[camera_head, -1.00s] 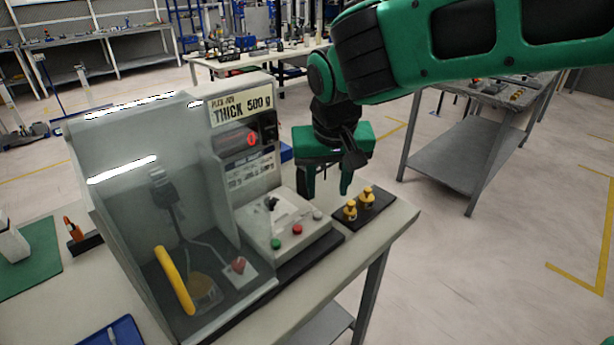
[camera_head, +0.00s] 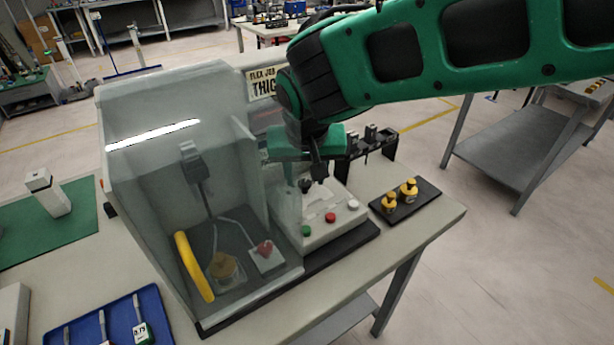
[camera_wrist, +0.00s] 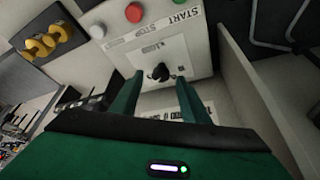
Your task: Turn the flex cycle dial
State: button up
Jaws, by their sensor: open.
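The dial is a small black knob (camera_head: 306,186) on the pale control box (camera_head: 340,228), just right of the clear-walled enclosure. In the wrist view the knob (camera_wrist: 160,72) sits on a white plate, between and slightly beyond my two green fingertips. My gripper (camera_wrist: 159,79) is open, one finger to each side of the knob, with a visible gap. Red (camera_wrist: 133,12) and green (camera_wrist: 97,31) buttons sit near the dial.
The clear enclosure (camera_head: 150,165) stands close left of my gripper and holds a yellow handle (camera_head: 194,267). Yellow weights (camera_head: 389,203) on a black tray stand to the right. A blue tray (camera_head: 105,325) lies at front left. The display is mostly hidden by my arm.

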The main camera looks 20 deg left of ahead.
jog(key=shift+w+f, duration=0.25)
jog(key=shift+f, duration=0.35)
jog(key=shift+a, duration=0.1)
grip_shut()
